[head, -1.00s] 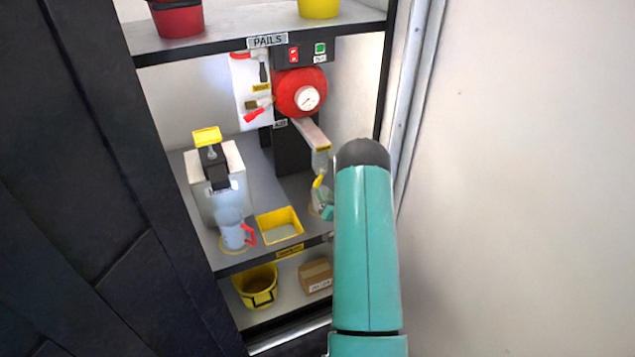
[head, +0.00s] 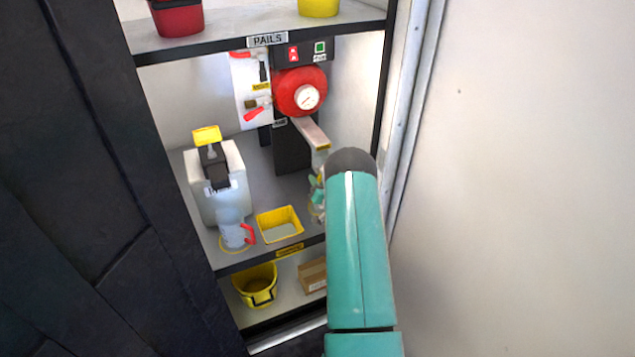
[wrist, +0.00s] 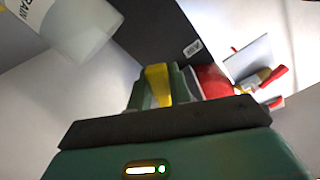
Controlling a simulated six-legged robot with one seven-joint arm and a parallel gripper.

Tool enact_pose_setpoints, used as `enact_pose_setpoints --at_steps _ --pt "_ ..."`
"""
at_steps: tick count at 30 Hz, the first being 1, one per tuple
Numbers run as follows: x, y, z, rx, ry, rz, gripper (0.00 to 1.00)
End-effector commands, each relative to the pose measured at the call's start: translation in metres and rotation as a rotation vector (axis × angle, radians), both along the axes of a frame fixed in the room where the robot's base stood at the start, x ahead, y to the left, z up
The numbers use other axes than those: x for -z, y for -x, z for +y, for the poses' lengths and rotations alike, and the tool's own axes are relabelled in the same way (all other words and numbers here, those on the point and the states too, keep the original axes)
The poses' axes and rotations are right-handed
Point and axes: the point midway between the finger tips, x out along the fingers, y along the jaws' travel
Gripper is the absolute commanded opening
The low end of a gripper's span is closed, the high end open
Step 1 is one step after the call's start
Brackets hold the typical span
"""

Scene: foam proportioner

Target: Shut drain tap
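In the wrist view a yellow lever (wrist: 158,86), which I take to be the drain tap's handle, stands between the teal fingers of my gripper (wrist: 162,90). The fingers lie close on both sides of it; contact is not clear. A pale cylinder marked "...RAIN" (wrist: 75,30) is at the upper left. In the head view my gripper (head: 318,194) is small, below the grey arm of the red-gauged unit, with a bit of yellow beside it. My teal arm covers much of the tap area.
The red unit (head: 288,92) with a round gauge is on the back wall. On the middle shelf are a white canister (head: 231,180), a jug with a red handle (head: 232,232) and a yellow tray (head: 279,226). A yellow bucket (head: 257,288) and a box (head: 313,276) sit below.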

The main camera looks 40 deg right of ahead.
Motion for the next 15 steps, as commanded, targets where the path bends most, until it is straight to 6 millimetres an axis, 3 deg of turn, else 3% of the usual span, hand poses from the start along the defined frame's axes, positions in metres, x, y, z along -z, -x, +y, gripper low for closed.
enact_pose_setpoints --at_steps 15 --pt "-0.0033 -0.0009 0.0038 0.0 -0.104 -0.032 0.0"
